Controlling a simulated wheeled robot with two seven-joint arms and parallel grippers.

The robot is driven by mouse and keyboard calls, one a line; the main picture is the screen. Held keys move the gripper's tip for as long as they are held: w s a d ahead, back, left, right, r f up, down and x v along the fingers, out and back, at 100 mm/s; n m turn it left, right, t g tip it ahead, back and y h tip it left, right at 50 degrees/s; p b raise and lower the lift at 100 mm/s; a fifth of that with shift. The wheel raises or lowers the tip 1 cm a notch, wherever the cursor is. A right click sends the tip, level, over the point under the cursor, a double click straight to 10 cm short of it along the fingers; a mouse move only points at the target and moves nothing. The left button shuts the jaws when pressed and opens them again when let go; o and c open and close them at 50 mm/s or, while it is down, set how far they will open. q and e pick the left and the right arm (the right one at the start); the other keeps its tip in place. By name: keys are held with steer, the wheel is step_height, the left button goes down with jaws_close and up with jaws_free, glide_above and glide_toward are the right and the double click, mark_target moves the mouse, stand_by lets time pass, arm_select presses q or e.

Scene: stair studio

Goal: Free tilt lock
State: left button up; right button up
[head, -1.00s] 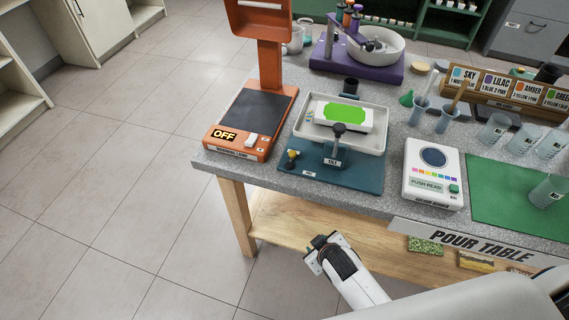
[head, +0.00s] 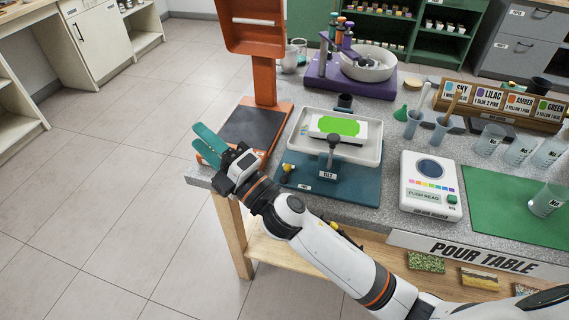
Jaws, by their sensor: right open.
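The tilt stand has a teal base (head: 350,188) and carries a white tray (head: 368,160). In the tray lies a white panel with a green patch (head: 340,126). A black-knobbed lever (head: 333,142) rises at the front, above a TILT label. A small yellow and black lock knob (head: 286,169) sits at the base's front left corner, just right of my right wrist. My right gripper (head: 198,138) has teal fingers spread apart and empty. It points up-left, in front of the orange machine, left of the lock knob and apart from it. My left gripper is out of view.
The orange machine (head: 264,70) stands left of the stand; my gripper hides its OFF switch. A purple mixer base (head: 325,75) is behind. The floor at left is clear.

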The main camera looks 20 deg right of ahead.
steer(key=s+a+r+n+g+y, duration=0.1)
steer(key=s+a+n+g+y, duration=0.35)
steer(key=n, duration=0.45)
steer(key=s+a+r+n+g+y, duration=0.1)
steer(key=a+r+n+g+y, duration=0.1)
steer(key=a+n+g+y, duration=0.45)
steer(key=n+g+h, duration=0.5)
steer(key=n+h, duration=1.5)
steer(key=h, duration=0.8)
glide_toward(287, 166)
steer(key=x, duration=0.8)
steer(key=shift+a+p, duration=0.1)
steer(key=shift+p, duration=0.25)
